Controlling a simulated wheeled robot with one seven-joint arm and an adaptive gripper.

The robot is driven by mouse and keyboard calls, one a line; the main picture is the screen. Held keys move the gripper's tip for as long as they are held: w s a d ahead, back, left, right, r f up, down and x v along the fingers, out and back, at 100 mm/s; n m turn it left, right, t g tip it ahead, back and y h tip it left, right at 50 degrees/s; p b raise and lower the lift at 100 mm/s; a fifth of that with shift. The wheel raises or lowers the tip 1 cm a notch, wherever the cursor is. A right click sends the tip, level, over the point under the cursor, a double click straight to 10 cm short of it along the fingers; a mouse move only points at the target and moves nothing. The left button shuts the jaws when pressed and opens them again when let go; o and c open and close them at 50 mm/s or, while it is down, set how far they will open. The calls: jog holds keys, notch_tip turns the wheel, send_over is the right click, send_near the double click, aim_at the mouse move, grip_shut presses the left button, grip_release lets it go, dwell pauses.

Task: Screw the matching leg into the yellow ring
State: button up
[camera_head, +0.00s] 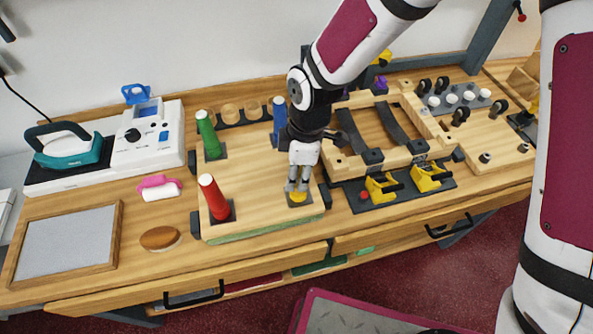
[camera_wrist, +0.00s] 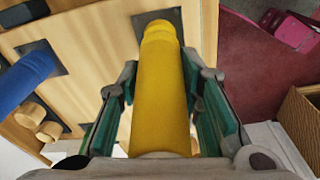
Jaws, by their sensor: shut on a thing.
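My gripper (camera_head: 298,184) points down over the front right corner of a wooden board (camera_head: 250,185). It is shut on a yellow leg, which lies between the finger pads in the wrist view (camera_wrist: 162,95). The leg's far end is at a dark square plate (camera_wrist: 158,32) on the board. A yellow band (camera_wrist: 160,32) shows at that end; I cannot tell whether it is the ring or part of the leg, or how deep the leg sits. A red leg (camera_head: 212,195), a green leg (camera_head: 208,133) and a blue leg (camera_head: 280,118) stand at the other corners.
A rack (camera_head: 232,115) with round wooden pieces is behind the board. A wooden frame (camera_head: 375,125) with yellow clamps (camera_head: 428,177) stands to the right. An iron (camera_head: 68,145), a pink-handled roller (camera_head: 160,188) and a brown oval (camera_head: 160,238) are to the left.

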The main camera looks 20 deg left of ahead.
jog(key=shift+f+b, duration=0.45)
jog(key=shift+f, duration=0.4)
dwell(1.2)
jog(key=m+p, duration=0.1)
jog(key=m, duration=0.1)
jog(key=shift+s+r+m, duration=0.1)
jog(key=shift+r+m, duration=0.05)
jog(key=shift+m, duration=0.25)
jog(key=m+t+p, duration=0.1)
jog(key=m+p, duration=0.2)
jog(key=m, duration=0.2)
jog(key=m+p, duration=0.3)
jog(key=m, duration=0.2)
jog(key=shift+t, duration=0.3)
jog(key=shift+w+m+h, duration=0.3)
jog(key=shift+w+m, duration=0.05)
jog(key=shift+m, duration=0.75)
jog(key=o, duration=1)
jog(key=shift+c, duration=0.2)
